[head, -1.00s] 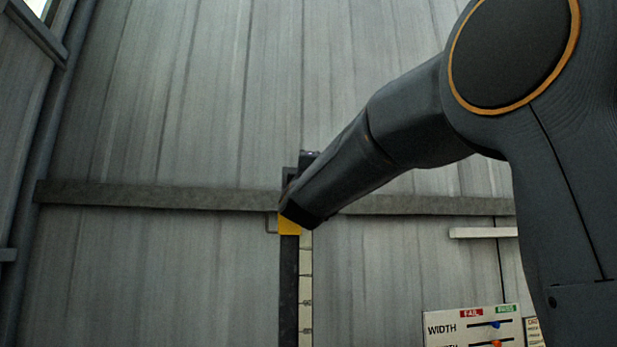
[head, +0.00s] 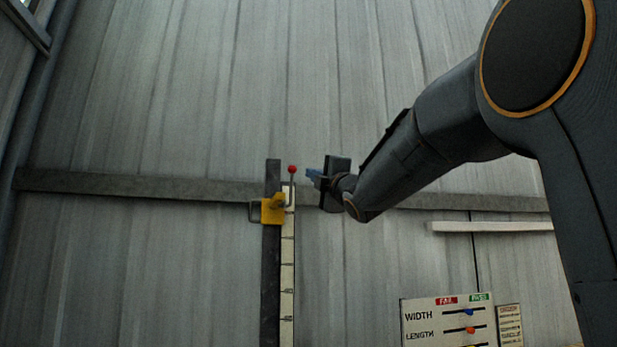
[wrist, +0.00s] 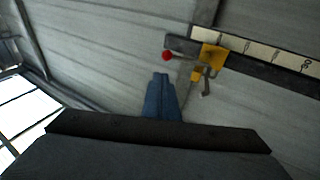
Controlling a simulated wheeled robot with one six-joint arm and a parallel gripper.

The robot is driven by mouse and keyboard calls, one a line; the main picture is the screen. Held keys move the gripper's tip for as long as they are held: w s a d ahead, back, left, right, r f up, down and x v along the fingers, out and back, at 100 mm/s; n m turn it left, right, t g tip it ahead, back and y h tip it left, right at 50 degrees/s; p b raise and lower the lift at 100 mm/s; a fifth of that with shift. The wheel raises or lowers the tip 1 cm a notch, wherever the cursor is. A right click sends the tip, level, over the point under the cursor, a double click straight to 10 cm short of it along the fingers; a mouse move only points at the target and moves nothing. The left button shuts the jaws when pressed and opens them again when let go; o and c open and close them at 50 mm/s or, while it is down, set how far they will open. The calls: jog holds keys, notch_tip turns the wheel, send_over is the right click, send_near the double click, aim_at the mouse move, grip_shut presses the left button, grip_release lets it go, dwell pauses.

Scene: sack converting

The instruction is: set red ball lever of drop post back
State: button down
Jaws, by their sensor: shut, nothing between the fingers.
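The drop post (head: 271,300) is a dark upright with a pale marked scale beside it. A yellow block (head: 272,209) sits near its top, with a grey wire handle on its left side. In the wrist view the blue fingers of my gripper (wrist: 161,78) are together and empty. The red ball (wrist: 167,56) shows just beyond their tips, and the yellow block (wrist: 212,57) is to the right.
A grey horizontal rail (head: 130,187) runs along the corrugated wall behind the post. A white board (head: 448,322) with width and length sliders stands at the lower right, beside a small notice (head: 509,325). A pale ledge (head: 490,226) is above them. Space left of the post looks clear.

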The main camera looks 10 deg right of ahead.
jog(key=p+x, duration=0.2)
jog(key=x, duration=0.2)
jog(key=f+p+x, duration=0.1)
jog(key=p+x, duration=0.1)
jog(key=x, duration=0.3)
jog(key=d+p+x, duration=0.1)
jog(key=p+x, duration=0.2)
jog(key=x, duration=0.1)
jog(key=shift+w, duration=0.6)
jog(key=shift+d+x, duration=0.1)
jog(key=shift+x, duration=0.55)
jog(key=shift+d+x, duration=0.15)
jog(key=shift+x, duration=0.5)
jog(key=shift+s+r, duration=0.1)
jog(key=shift+r, duration=0.1)
jog(key=b, duration=0.7)
send_near(295, 168)
jog(key=s, duration=0.3)
jog(key=s+d+r, duration=0.1)
jog(key=s, duration=0.1)
jog(key=shift+s, duration=0.25)
